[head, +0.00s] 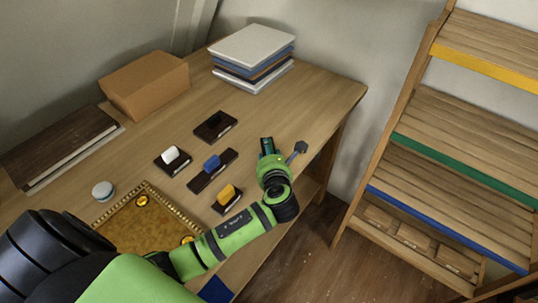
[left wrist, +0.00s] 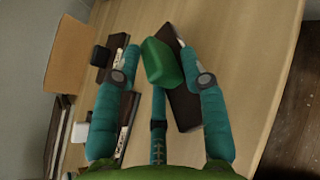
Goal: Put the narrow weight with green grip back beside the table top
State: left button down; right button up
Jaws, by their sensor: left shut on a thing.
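The narrow weight with green grip (left wrist: 163,64) shows in the left wrist view, its green grip between my teal fingers and its long dark body (left wrist: 186,105) beside and below the grip. My left gripper (head: 270,152) is shut on it over the right part of the wooden table top (head: 315,95). In the left wrist view the fingers (left wrist: 160,75) surround the green grip. My right gripper is not in view.
Dark blocks with white (head: 170,154), blue (head: 212,163), yellow (head: 226,192) and black (head: 215,124) tops stand left of my gripper. A gold-edged tray (head: 112,213) lies in front. A cardboard box (head: 145,84) and stacked books (head: 252,52) stand behind. A shelf rack (head: 455,140) stands right.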

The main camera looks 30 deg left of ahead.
pick_arm(q)
jog(key=shift+f, duration=0.5)
jog(key=c, duration=0.7)
grip_release()
jog(key=shift+f, duration=0.15)
jog(key=v, duration=1.2)
